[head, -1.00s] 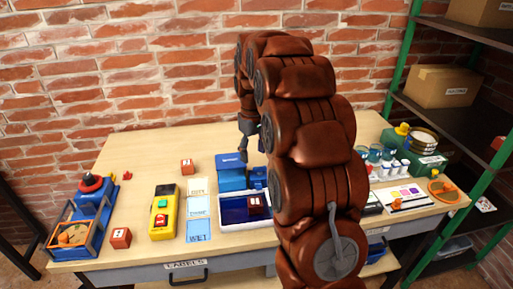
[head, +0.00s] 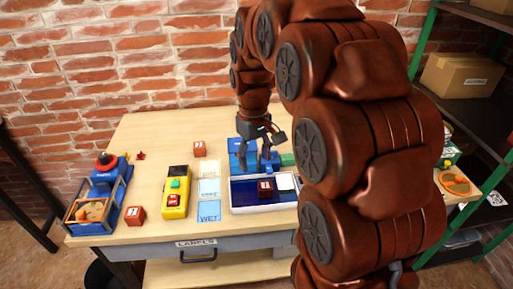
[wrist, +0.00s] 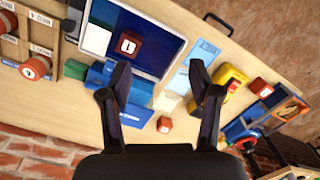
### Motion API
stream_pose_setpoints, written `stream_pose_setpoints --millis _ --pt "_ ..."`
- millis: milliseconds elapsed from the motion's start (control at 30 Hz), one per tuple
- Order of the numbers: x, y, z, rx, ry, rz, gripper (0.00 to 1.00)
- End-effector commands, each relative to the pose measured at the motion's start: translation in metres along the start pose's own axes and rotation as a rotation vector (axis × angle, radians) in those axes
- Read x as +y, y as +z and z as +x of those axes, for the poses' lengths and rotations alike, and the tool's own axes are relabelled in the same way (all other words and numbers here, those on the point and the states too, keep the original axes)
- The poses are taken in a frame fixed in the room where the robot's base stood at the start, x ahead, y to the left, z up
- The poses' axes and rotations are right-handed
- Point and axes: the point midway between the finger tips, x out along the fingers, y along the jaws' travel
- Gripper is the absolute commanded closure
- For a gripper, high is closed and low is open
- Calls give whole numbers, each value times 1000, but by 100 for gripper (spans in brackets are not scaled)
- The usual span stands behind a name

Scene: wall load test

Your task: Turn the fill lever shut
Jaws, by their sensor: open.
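A blue unit (head: 236,146) stands at the back edge of a white-rimmed, dark blue tray (head: 242,207); it also shows in the wrist view (wrist: 139,92). I cannot make out the fill lever clearly; my gripper and arm cover part of the unit. A red cube (head: 265,188) with a white label sits in the tray and shows in the wrist view (wrist: 128,44). My gripper (head: 256,168) points down over the blue unit, behind the tray. In the wrist view its fingers (wrist: 160,75) are apart, with nothing held between them.
A yellow device (head: 175,201) with green and red buttons and several blue cards (head: 209,211) lie left of the tray. Red cubes (head: 199,149) stand nearby. A blue machine (head: 99,200) is at the left end. A green block (head: 287,160) sits right of the unit.

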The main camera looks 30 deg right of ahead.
Motion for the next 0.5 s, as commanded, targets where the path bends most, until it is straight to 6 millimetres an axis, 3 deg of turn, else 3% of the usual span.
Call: stream_pose_setpoints --millis 500 --pt "-44 58 -3 -26 -2 31 38"
